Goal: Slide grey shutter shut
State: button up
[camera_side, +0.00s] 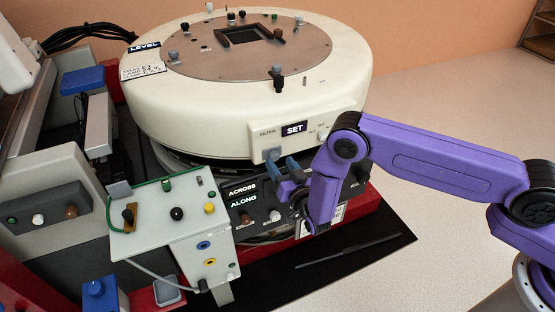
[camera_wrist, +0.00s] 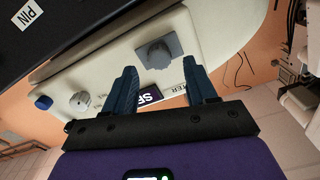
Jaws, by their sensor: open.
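In the wrist view a grey plate (camera_wrist: 174,43) carries a raised grey knob (camera_wrist: 157,56). My gripper (camera_side: 285,166) has its blue fingers apart, just in front of the panel and below the SET label. In the wrist view the open fingers of my gripper (camera_wrist: 162,75) point toward the plate, with the knob ahead between them. The gap between fingertips and knob looks empty; I cannot tell any contact.
The round cream housing (camera_side: 180,105) fills the back. A pale control box (camera_side: 190,225) stands at the left, beside the ACROSS and ALONG labels (camera_side: 242,194). A dark bar (camera_side: 347,251) lies on the black mat.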

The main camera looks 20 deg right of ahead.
aim_at(295, 144)
jog(key=shift+w, duration=1.5)
grip_shut()
jog(key=d, duration=0.7)
jog(key=shift+d, duration=0.3)
jog(key=shift+c, duration=0.3)
grip_release()
jog(key=shift+d, duration=0.1)
jog(key=shift+o, duration=0.3)
jog(key=shift+s, duration=0.1)
